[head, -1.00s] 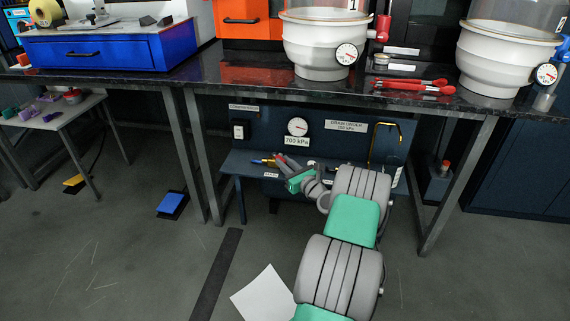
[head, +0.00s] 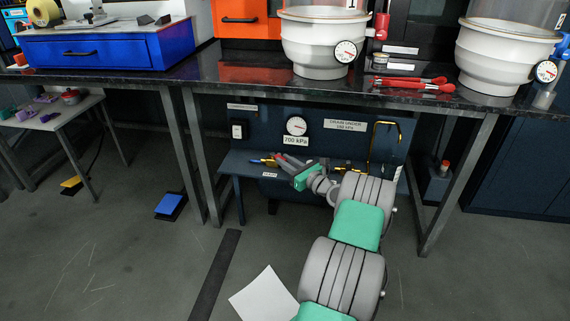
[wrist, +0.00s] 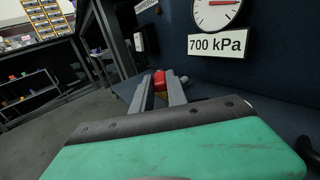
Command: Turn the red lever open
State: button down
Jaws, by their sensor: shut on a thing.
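The red lever (wrist: 159,80) shows in the wrist view between the two grey fingers of my gripper (wrist: 160,90). A brass-coloured part shows just below the red. My gripper is shut on the lever. In the head view my gripper (head: 285,164) is low under the bench, at the air panel with the gauge. There the lever is small and mostly hidden by the fingers, so its exact angle cannot be told.
A gauge (head: 296,126) above a 700 kPa label is on the dark panel behind my gripper. A yellow bent pipe (head: 384,145) is to the right. The bench legs (head: 200,160) flank the space. A blue pedal (head: 170,206) and a white sheet (head: 263,294) lie on the floor.

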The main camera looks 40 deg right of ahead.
jog(key=c, duration=1.3)
grip_release()
jog(key=shift+s, duration=0.1)
jog(key=s+p, duration=0.3)
jog(key=s, duration=0.4)
jog(key=shift+s, duration=0.35)
